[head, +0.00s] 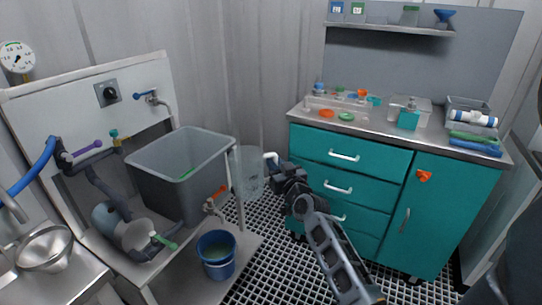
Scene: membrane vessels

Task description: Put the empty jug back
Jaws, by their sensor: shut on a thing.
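A clear, see-through jug (249,174) with a white handle (269,156) is in the middle of the head view. My gripper (277,167) is shut on the jug's handle, at the jug's right side. The jug looks upright and is held above the grated floor, just right of the grey tank. I see no liquid in it, but its clear walls are faint. My arm reaches up to it from the bottom of the view.
A grey open tank (150,167) stands on a bench at left, with pipes and coloured valves. A blue bucket (216,266) stands below it. Teal cabinets (408,213) with a cluttered top stand at right. Grated floor (263,256) lies between.

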